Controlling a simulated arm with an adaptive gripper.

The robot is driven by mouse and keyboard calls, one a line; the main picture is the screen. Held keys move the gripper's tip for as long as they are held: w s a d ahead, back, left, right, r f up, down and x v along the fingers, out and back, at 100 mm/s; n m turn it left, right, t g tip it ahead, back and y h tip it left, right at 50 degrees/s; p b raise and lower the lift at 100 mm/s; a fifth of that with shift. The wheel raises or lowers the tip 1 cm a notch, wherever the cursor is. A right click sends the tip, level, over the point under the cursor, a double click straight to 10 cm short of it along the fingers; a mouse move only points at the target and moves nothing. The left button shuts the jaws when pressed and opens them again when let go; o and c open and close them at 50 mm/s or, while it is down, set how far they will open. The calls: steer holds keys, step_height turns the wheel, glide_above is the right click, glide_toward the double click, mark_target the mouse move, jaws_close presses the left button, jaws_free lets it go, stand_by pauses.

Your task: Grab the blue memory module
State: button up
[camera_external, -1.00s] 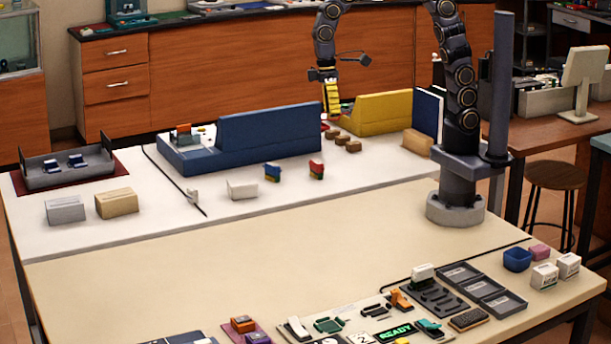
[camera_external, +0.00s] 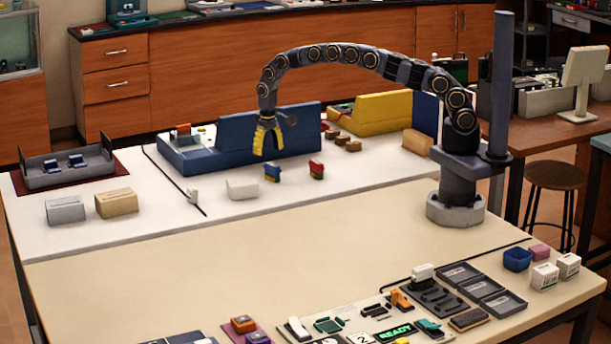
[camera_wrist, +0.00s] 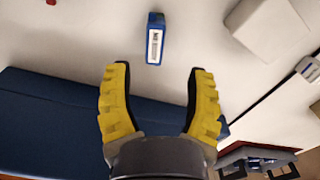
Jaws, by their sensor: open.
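The blue memory module (camera_external: 272,172) stands on the white part of the table, in front of the long blue housing. In the wrist view the blue module (camera_wrist: 155,38) shows a white label and lies just beyond the fingertips, roughly in line with the gap between them. My gripper (camera_external: 267,151) has yellow fingers and hangs fingers-down above and slightly behind the module. In the wrist view my gripper (camera_wrist: 160,68) is open with nothing between its fingers.
The blue housing (camera_external: 270,130) stands close behind my gripper. A red module (camera_external: 316,170) is right of the blue one, and a white block (camera_external: 242,189) is to its left. A small white clip (camera_external: 193,196) stands by a black cable. Free table lies in front.

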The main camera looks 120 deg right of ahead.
mark_target(270, 163)
steer(key=f, duration=0.7)
steer(key=shift+s+d+f, duration=0.2)
steer(key=shift+s, duration=0.2)
jaws_close()
